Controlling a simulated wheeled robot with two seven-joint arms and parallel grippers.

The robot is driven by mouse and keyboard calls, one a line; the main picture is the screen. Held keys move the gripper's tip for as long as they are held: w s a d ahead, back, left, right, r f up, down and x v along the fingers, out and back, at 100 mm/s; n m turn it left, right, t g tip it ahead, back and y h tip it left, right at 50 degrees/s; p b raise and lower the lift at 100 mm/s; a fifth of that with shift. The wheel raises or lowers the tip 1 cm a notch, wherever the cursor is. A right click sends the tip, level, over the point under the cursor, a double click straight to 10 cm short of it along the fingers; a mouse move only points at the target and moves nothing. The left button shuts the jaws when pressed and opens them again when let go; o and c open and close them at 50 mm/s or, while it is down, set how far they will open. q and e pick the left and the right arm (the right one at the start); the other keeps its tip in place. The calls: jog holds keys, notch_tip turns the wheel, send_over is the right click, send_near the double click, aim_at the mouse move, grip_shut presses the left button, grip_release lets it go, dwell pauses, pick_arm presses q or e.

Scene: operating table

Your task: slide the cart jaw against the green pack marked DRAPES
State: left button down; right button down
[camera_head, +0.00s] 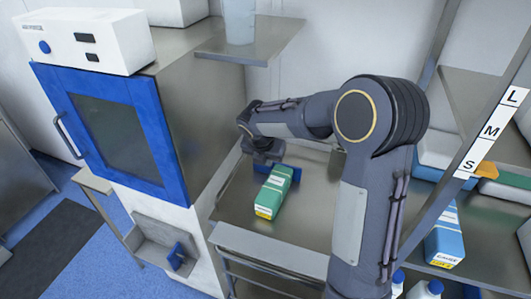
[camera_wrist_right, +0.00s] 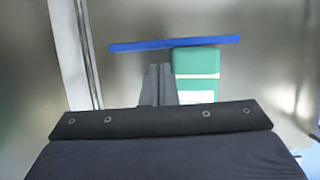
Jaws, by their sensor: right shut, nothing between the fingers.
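The green pack (camera_head: 275,188) lies on the steel cart top in the head view, with a white label and a yellow end; its lettering is too small to read. It also shows in the wrist view (camera_wrist_right: 197,62). A blue bar, the cart jaw (camera_head: 293,173), lies across the pack's far end. In the wrist view the jaw (camera_wrist_right: 150,44) runs along that end, touching or nearly so. My right gripper (camera_wrist_right: 158,84) is shut and empty, beside the pack's left side and on the pack's side of the jaw. In the head view my wrist partly hides the jaw.
A white cabinet with a blue-framed door (camera_head: 115,130) stands left of the cart top (camera_head: 310,215). The cart top in front of the pack is clear.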

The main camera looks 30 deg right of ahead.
jog(key=shift+x, duration=1.45)
